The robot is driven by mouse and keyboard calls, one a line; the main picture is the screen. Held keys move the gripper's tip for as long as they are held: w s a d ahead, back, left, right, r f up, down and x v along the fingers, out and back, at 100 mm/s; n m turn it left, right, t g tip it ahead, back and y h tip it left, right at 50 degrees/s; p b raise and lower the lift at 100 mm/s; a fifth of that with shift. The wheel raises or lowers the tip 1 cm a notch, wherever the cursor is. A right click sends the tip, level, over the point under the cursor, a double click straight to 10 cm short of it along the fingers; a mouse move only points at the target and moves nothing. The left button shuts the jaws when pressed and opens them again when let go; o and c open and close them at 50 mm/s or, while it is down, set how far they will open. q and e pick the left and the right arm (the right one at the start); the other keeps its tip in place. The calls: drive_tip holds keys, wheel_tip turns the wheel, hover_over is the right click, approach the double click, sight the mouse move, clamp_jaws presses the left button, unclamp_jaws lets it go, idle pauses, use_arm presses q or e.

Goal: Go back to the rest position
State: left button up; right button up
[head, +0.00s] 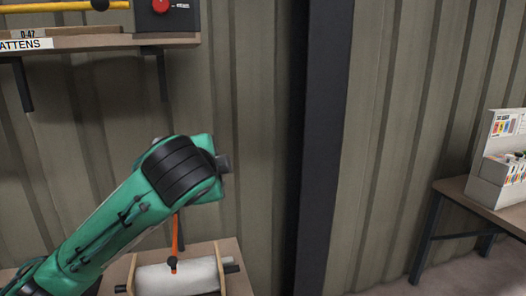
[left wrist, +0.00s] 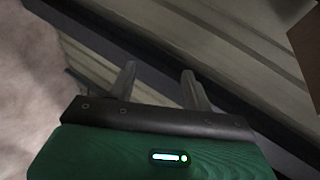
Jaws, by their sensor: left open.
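My green left arm comes in from the lower left in the head view. My left gripper (head: 223,163) is at its end, raised in front of the ribbed wall and pointing right. In the left wrist view its two grey fingers (left wrist: 159,80) stand apart with nothing between them, so it is open and empty. My right gripper shows in neither view.
A white roll (head: 178,277) in a wooden holder, with an orange-handled tool (head: 175,240) by it, sits below my left arm. A shelf (head: 110,42) is above, at upper left. A dark post (head: 318,150) stands mid-view. A table (head: 455,190) with a display box (head: 490,192) is at right.

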use_arm(q)
drive_tip(key=s+a+f+n+g+h, duration=0.1)
drive_tip(key=s+a+f+n+g, duration=0.3)
drive_tip(key=f, duration=1.1)
drive_tip(key=s+d+f+n+g+h, duration=0.1)
drive_tip(key=s+f+n, duration=0.35)
drive_tip(key=f, duration=1.15)
drive_tip(key=s+a+f+n+g+y, duration=0.1)
drive_tip(key=s+a+f+n+g, duration=0.3)
drive_tip(key=s+f, duration=0.7)
drive_tip(key=s+a+f+n+g+y, duration=0.15)
drive_tip(key=s+a+f, duration=0.5)
drive_tip(key=s, duration=0.75)
wheel_tip(320, 180, down, 27)
drive_tip(key=p, duration=0.3)
drive_tip(key=s+a+f+g+p, duration=0.2)
drive_tip(key=s+a+f+p, duration=0.1)
drive_tip(key=s+f, duration=1.4)
drive_tip(key=s, duration=0.2)
drive_tip(key=shift+s+f, duration=0.3)
drive_tip(key=shift+f, duration=0.1)
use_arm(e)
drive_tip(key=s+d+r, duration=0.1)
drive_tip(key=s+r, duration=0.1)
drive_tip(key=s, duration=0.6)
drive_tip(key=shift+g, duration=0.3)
